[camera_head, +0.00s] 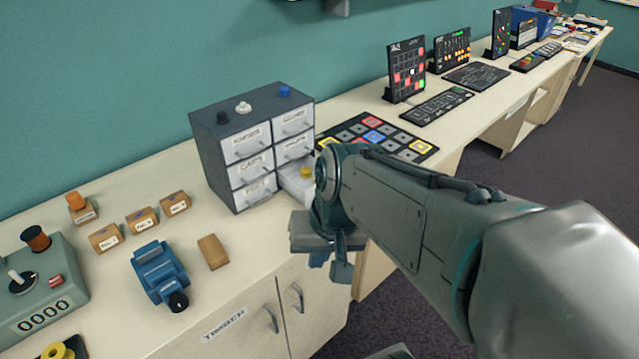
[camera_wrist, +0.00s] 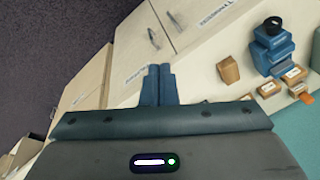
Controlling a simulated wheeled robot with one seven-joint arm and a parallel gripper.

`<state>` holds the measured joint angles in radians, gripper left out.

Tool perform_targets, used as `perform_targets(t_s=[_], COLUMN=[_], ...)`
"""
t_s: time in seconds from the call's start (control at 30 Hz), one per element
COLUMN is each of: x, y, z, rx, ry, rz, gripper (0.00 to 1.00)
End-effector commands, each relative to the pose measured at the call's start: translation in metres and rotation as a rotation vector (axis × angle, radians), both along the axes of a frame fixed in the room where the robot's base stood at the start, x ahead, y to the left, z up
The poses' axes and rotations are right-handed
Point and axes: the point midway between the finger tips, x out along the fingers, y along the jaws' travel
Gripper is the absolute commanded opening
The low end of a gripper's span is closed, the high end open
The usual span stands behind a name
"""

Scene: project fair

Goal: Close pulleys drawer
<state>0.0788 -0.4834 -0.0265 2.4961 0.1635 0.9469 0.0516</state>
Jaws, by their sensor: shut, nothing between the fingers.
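A small grey drawer cabinet (camera_head: 217,150) with two columns of white-fronted drawers stands against the wall in the head view. Its lower right drawer (camera_head: 290,178) is pulled out, with a yellow piece (camera_head: 306,172) inside. My arm hides part of that drawer and its front, so its label cannot be read. The other drawers look shut; one label reads CAPS. My gripper (camera_head: 330,266) is in front of the open drawer, near the counter's front edge, pointing down. In the wrist view my gripper (camera_wrist: 160,72) has its two blue fingers together, with nothing between them.
Left of the cabinet on the counter (camera_head: 110,210) are a blue device (camera_head: 160,275), several small labelled boxes (camera_head: 142,217), a plain brown block (camera_head: 213,251) and a grey counter box (camera_head: 40,290). A coloured button pad (camera_head: 375,137) lies right of the cabinet. Doors with handles are below.

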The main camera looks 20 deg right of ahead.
Motion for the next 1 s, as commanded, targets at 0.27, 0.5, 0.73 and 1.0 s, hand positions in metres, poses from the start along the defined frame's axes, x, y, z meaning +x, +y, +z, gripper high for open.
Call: perform_targets(t_s=[0.27,0.5,0.73,1.0], x=[0.037,0.100,0.126,0.133], y=[-0.003,-0.072,-0.171,-0.209], z=[-0.077,-0.112,-0.137,-0.144], rx=[0.609,1.207,1.665,1.838], ry=[0.286,0.392,0.345,0.299], rz=[-0.725,-1.348,-1.717,-1.823], gripper=[0.00,0.00,0.00,0.00])
